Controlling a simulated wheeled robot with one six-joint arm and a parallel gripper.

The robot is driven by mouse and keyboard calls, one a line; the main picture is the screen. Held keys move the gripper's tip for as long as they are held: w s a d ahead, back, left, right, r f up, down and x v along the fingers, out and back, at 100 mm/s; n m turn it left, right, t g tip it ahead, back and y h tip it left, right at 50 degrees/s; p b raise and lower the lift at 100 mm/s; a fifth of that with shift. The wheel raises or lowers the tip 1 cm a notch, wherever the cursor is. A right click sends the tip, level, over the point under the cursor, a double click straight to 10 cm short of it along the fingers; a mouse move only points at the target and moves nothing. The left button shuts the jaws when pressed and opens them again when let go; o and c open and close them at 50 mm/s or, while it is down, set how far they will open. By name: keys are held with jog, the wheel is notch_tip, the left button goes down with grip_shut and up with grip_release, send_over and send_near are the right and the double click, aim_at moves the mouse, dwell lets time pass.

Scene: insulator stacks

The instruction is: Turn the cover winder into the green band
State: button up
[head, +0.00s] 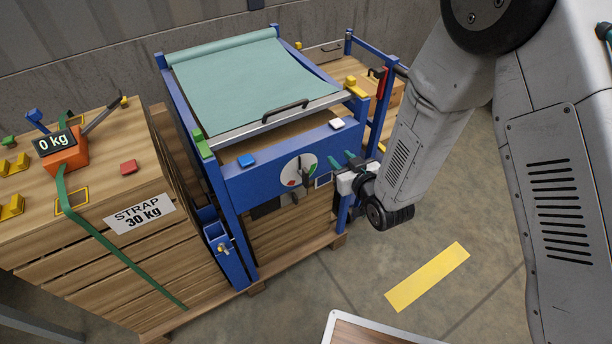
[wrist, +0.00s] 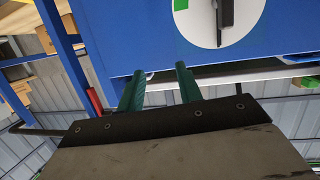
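The cover winder is a round white dial (head: 293,166) with a black handle on the blue frame's front panel. A green band (head: 313,162) is at the dial's right and a red patch at its lower left. The handle (head: 305,178) stands roughly upright; I cannot tell exactly where it points. In the wrist view, the dial (wrist: 197,22) is at the top, with the green band (wrist: 180,4) at its upper left and the black handle (wrist: 225,18). My gripper (head: 344,160) is right of the dial, apart from it. In the wrist view, its green fingers (wrist: 160,86) are spread and empty.
A pale green cover sheet (head: 245,85) lies over the top of the blue frame (head: 240,190), with a black-handled bar at its front edge. A wooden stack with a strap and a "0 kg" display (head: 56,141) stands left. Floor with a yellow strip (head: 427,277) is clear at right.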

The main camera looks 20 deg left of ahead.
aim_at(308, 179)
jog(key=s+a+f+n+y, duration=0.1)
jog(key=s+a+f+y, duration=0.25)
jog(key=s+f, duration=0.4)
jog(key=x, duration=0.5)
jog(key=r+x, duration=0.1)
jog(key=x, duration=0.1)
jog(key=shift+w+a, duration=0.1)
jog(key=shift+a, duration=0.05)
jog(key=shift+c, duration=0.3)
grip_shut()
